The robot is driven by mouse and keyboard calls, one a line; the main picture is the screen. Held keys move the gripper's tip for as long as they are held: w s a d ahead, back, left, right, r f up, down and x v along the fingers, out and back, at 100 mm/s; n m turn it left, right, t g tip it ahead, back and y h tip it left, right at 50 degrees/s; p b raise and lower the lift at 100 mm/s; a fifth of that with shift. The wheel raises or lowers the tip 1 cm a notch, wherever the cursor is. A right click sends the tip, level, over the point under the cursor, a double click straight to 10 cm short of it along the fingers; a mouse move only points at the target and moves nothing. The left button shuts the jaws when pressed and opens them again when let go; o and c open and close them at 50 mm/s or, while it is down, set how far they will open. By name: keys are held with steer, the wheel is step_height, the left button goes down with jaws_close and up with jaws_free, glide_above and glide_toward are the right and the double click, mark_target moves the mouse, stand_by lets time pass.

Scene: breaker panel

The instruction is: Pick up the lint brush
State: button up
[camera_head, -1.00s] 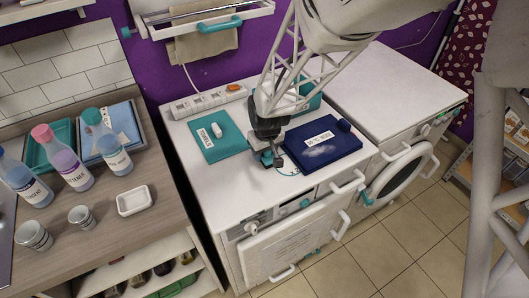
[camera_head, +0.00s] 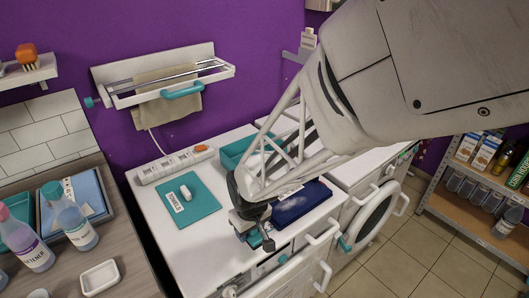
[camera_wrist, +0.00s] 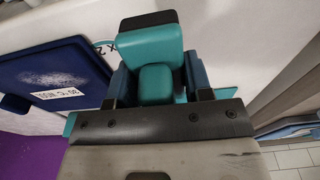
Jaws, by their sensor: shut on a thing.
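My gripper (camera_head: 255,232) is low over the front of the white washer top (camera_head: 190,245), left of the dark blue folded cloth (camera_head: 300,205). In the wrist view my gripper (camera_wrist: 160,85) is shut on a teal piece with a dark top edge, which I take to be the lint brush (camera_wrist: 150,48). Its lower part sits between the jaws. In the head view the jaws and arm hide most of it. The blue cloth, with a pale lint patch and a label, also shows in the wrist view (camera_wrist: 45,65). I cannot tell whether the brush touches the surface.
A teal folded cloth (camera_head: 203,207) with a white piece on it lies left of my gripper. A power strip (camera_head: 175,165) and a teal bin (camera_head: 236,150) stand behind. Bottles and a white dish (camera_head: 100,278) are on the left counter. A stocked shelf (camera_head: 440,195) stands at right.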

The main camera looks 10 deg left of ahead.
mark_target(259, 240)
steer(key=shift+s+d+r, duration=0.1)
steer(key=shift+s+d, duration=0.35)
steer(key=shift+s, duration=0.3)
steer(key=shift+s+d+r, duration=0.1)
steer(key=shift+s+d, duration=0.4)
steer(key=shift+s, duration=0.2)
steer(key=shift+s+d+r, duration=0.1)
steer(key=shift+s+d, duration=0.35)
steer(key=shift+s, duration=0.3)
steer(key=o, duration=0.4)
steer(key=shift+c, duration=1)
steer(key=shift+w+d, duration=0.1)
steer(key=shift+w, duration=0.4)
steer(key=w+d+r, duration=0.1)
steer(key=w, duration=0.2)
steer(key=w+d, duration=0.1)
steer(key=w, duration=0.3)
steer(key=w+d+r, duration=0.1)
steer(key=w, duration=0.2)
steer(key=shift+w+d+r, duration=0.25)
steer(key=shift+w+r, duration=0.05)
steer(key=shift+w, duration=0.05)
steer(key=w+d+r, duration=0.2)
steer(key=w+d, duration=0.5)
steer(key=w, duration=0.4)
steer(key=shift+w+d+r, duration=0.25)
steer(key=shift+w+r, duration=0.1)
